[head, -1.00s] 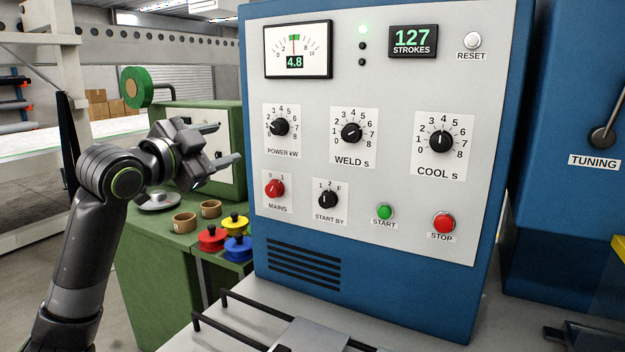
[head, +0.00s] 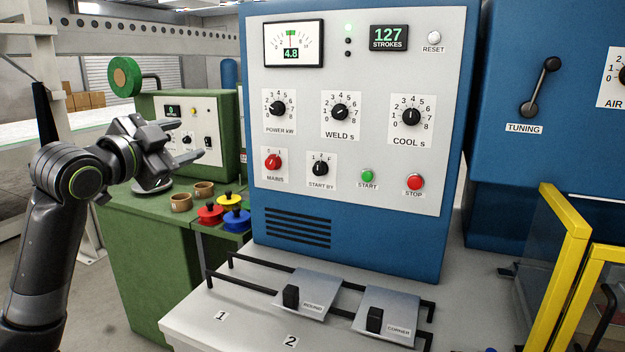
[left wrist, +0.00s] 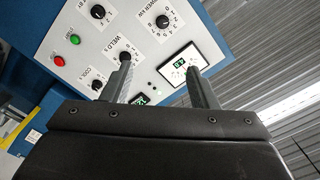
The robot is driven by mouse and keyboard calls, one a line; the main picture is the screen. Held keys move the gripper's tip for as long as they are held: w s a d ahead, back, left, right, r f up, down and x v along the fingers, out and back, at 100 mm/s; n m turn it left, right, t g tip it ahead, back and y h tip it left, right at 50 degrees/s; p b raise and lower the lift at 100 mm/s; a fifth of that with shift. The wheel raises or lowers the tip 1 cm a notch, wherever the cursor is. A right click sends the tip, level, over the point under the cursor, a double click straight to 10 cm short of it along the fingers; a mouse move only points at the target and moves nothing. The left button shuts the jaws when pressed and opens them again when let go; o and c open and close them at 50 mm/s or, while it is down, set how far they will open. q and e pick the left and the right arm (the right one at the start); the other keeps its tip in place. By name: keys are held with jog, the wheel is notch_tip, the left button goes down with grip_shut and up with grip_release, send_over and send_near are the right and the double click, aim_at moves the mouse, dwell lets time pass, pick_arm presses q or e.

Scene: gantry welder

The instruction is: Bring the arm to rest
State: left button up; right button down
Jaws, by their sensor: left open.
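My left gripper (head: 190,139) is open and empty in the head view, in the air left of the blue welder cabinet's grey control panel (head: 352,215). Its fingers point right, towards the panel, and stand apart from it. In the left wrist view the two spread fingers (left wrist: 160,82) show in front of the panel with nothing between them. My left arm rises from the lower left, bent at the elbow. My right gripper is in neither view.
The panel has several knobs, a red stop button (head: 415,181) and a green start button (head: 367,176). Left stands a green bench (head: 145,270) with coloured spools. In front, two plates lie on black rails (head: 250,285). A yellow-framed guard (head: 565,260) stands at right.

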pick_arm(q)
jog(key=s+a+f+n+g+y, duration=0.1)
jog(key=s+f+n+g+y, duration=0.15)
jog(key=f, duration=1.35)
jog(key=s+a+f+n+g+y, duration=0.2)
jog(key=s+f+n, duration=0.15)
jog(key=f, duration=1.25)
jog(key=s+a+f+n+g+y, duration=0.2)
jog(key=s+f+n+g, duration=0.15)
jog(key=s+f, duration=1.05)
jog(key=s+a+f+n+g+y, duration=0.1)
jog(key=s+f+n+g, duration=0.2)
jog(key=s, duration=0.8)
jog(key=s+a+f+n+g+y, duration=0.15)
jog(key=s+f, duration=0.35)
jog(key=s, duration=0.5)
notch_tip(320, 180, down, 24)
jog(key=a+g+h, duration=0.1)
jog(key=g, duration=0.1)
jog(key=s+d+f, duration=0.1)
jog(key=s+f, duration=1.4)
jog(key=f, duration=0.1)
jog(key=shift+d+g, duration=0.15)
jog(key=shift+g, duration=0.3)
